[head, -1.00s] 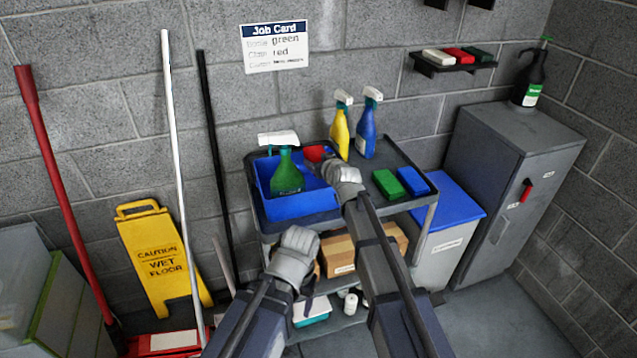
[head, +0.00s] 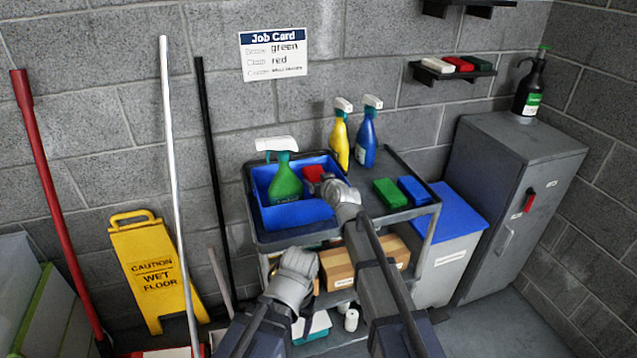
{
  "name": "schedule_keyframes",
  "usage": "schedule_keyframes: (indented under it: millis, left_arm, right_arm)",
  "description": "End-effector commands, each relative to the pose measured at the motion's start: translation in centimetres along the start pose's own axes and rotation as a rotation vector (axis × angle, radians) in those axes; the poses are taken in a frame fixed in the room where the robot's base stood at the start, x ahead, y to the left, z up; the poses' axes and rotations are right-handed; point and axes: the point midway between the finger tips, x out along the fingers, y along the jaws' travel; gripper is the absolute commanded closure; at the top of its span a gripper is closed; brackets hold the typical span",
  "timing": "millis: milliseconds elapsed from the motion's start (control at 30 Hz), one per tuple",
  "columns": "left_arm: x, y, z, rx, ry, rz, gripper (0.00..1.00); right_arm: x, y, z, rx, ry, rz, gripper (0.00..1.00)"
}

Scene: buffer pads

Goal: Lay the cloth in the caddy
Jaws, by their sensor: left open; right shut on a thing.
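The blue caddy (head: 290,218) stands on the left part of the cart's top shelf. A green spray bottle (head: 285,180) with a white head stands in it. A red cloth (head: 313,174) is at the caddy's right side, at the tip of my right gripper (head: 327,182). My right gripper is shut on the cloth, partly inside the caddy's outline; I cannot tell whether the cloth touches the caddy floor. My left gripper (head: 299,262) is open and empty, low in front of the cart.
A green cloth (head: 389,192) and a blue cloth (head: 415,190) lie on the cart top (head: 385,165) at right. A job card (head: 273,55) reads green and red.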

Motion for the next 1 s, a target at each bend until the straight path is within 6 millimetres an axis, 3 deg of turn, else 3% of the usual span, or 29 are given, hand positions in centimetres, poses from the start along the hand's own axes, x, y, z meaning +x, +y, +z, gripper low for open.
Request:
schedule_keyframes:
  millis: [400,433,600,1000]
  left_arm:
    - [1.03,0.10,-0.06,0.000,0.000,0.000,0.30]
    - [1.03,0.10,-0.06,0.000,0.000,0.000,0.30]
    - [1.09,0.10,-0.06,0.000,0.000,0.000,0.30]
    - [0.53,0.05,-0.03,0.000,0.000,0.000,0.30]
  right_arm:
    - [0.35,-0.05,1.07,0.002,-0.004,-0.002,0.74]
    - [0.35,-0.07,1.10,0.002,-0.005,-0.002,0.17]
    - [0.34,-0.09,1.16,0.004,-0.006,-0.003,0.00]
    - [0.11,-0.13,0.66,0.006,-0.006,-0.003,0.00]
